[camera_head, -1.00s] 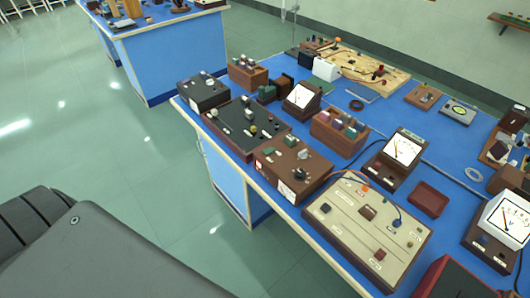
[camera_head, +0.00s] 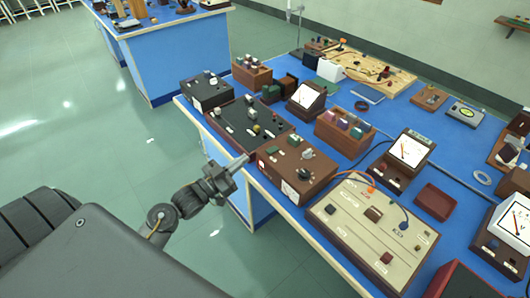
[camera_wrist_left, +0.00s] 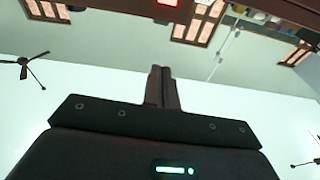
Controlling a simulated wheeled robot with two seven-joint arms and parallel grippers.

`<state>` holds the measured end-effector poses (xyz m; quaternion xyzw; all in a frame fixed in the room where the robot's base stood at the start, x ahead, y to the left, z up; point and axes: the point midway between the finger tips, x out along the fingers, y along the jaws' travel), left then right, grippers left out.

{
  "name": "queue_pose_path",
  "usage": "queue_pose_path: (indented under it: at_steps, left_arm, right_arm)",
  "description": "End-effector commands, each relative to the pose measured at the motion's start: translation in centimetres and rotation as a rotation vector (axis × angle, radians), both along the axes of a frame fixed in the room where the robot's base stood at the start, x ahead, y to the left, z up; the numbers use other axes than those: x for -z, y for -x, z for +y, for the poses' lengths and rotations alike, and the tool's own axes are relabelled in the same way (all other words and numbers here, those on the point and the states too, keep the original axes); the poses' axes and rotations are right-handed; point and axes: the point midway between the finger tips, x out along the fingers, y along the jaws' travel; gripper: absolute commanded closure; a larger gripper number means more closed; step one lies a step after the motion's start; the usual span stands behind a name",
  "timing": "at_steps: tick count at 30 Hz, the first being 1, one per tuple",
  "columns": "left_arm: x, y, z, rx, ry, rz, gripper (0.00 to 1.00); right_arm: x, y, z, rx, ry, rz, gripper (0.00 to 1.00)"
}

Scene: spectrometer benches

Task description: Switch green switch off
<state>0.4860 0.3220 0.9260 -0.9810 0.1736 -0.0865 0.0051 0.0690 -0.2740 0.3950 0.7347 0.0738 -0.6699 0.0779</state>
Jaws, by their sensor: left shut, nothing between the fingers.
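My left gripper (camera_head: 242,160) is shut and empty. It hangs over the floor side of the near bench edge, its fingertips close to the left front corner of a brown box (camera_head: 312,183). Its shut fingers also show in the left wrist view (camera_wrist_left: 162,88), against a pale wall. The brown box carries a small green part (camera_head: 294,141), a dial and a dark knob. I cannot tell whether this green part is the green switch, or its position. A gap between fingertips and box cannot be judged. My right gripper is not in view.
A dark panel box (camera_head: 235,124) stands just behind the brown box, and a beige panel (camera_head: 343,234) with wires stands to its right. Meters and other boxes crowd the blue bench (camera_head: 392,110). The green floor (camera_head: 95,150) to the left is clear.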

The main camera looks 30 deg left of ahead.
Motion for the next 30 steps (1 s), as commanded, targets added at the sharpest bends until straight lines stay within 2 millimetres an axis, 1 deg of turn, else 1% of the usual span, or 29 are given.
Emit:
queue_pose_path:
  at_steps: [1,2,13,17,20,22,30]
  left_arm:
    - [-0.5,0.2,-0.5,0.020,0.015,-0.013,1.00]
    - [-0.6,0.3,-0.6,0.029,0.029,-0.016,1.00]
    - [-0.6,0.2,-0.6,0.034,0.048,-0.013,1.00]
    - [-0.9,-0.4,-0.8,0.032,0.048,-0.015,1.00]
    - [-1.3,-1.5,-1.3,0.033,0.050,-0.016,1.00]
    - [-1.6,-2.7,-1.8,0.033,0.049,-0.015,1.00]
    - [-2.8,-7.9,-3.8,0.032,0.050,-0.014,1.00]
  right_arm:
    - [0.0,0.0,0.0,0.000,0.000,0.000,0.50]
    - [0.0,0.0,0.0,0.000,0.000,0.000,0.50]
    - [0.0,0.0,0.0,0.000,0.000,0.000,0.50]
    - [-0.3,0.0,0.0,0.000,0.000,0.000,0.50]
    - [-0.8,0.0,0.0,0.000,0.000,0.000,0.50]
    - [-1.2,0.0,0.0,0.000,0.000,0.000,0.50]
    - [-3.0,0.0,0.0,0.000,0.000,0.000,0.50]
